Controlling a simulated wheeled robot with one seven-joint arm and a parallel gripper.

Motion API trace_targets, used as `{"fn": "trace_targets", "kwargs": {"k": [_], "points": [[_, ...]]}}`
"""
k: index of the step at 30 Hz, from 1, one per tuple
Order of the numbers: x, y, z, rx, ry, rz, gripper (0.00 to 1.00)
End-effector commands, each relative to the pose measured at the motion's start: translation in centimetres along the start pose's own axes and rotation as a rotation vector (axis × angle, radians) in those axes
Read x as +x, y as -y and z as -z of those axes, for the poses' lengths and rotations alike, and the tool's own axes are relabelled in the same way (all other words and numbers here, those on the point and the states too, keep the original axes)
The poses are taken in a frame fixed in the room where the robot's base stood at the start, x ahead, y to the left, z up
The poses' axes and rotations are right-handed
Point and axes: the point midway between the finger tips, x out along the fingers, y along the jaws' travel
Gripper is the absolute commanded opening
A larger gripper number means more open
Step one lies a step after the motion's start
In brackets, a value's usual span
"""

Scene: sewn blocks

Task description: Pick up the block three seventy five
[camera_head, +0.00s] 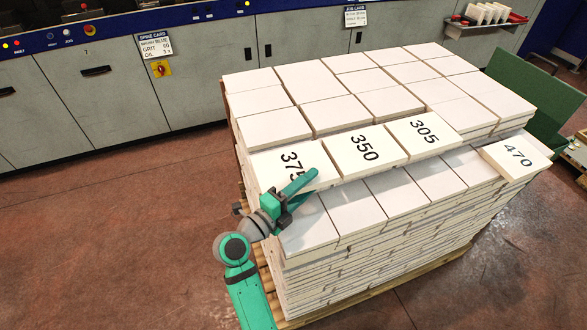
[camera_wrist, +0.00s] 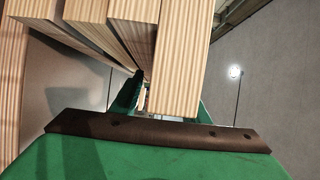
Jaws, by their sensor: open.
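The block marked 375 (camera_head: 268,168) lies flat at the near left of a row on the stack, its last digit partly covered by my gripper. My gripper (camera_head: 298,187) is at this block's near right corner, with a green finger reaching over its top face in the head view. In the wrist view, a block's striped page edge (camera_wrist: 180,62), probably that of 375, lies between the two green fingers of my gripper (camera_wrist: 163,107). The jaws are open, one finger on each side of that edge. Contact cannot be told; the fingertips are partly hidden.
Blocks 350 (camera_head: 362,152) and 305 (camera_head: 424,134) lie in the same row to the right. Block 470 (camera_head: 517,157) is at the far right. Lower unmarked blocks (camera_head: 352,206) lie in front on the pallet (camera_head: 290,322). Grey cabinets (camera_head: 110,105) stand behind. Floor at left is clear.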

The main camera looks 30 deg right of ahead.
Motion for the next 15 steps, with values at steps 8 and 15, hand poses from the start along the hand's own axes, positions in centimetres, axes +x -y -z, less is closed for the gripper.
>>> {"fn": "trace_targets", "kwargs": {"k": [8,15], "points": [[-0.05,0.01,0.00,0.000,0.000,0.000,0.00],[-0.06,0.11,0.00,0.001,0.000,0.002,0.00]]}}
